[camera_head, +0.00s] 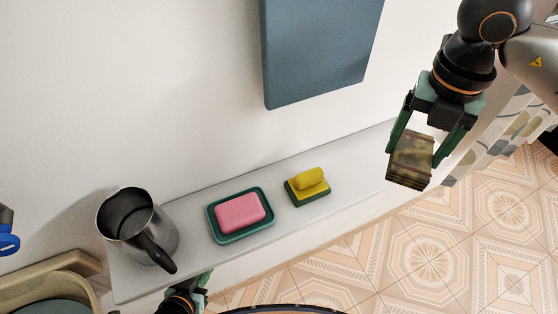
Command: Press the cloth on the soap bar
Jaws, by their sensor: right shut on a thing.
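The pink soap bar (240,213) lies in a teal soap dish (213,230) on the narrow grey shelf. My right gripper (422,152) is shut on a folded, brown-green patterned cloth (409,165). It holds the cloth in the air at the right, past the yellow sponge and well apart from the soap. My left gripper (187,293) shows only in part at the bottom edge, in front of the shelf and below the soap dish. Its fingers are too hidden to judge.
A metal jug (128,220) stands left of the dish, its dark handle toward the front. A yellow sponge (310,182) sits in a green holder right of the dish. The shelf (350,160) is clear farther right. A blue-grey panel (320,50) is on the wall.

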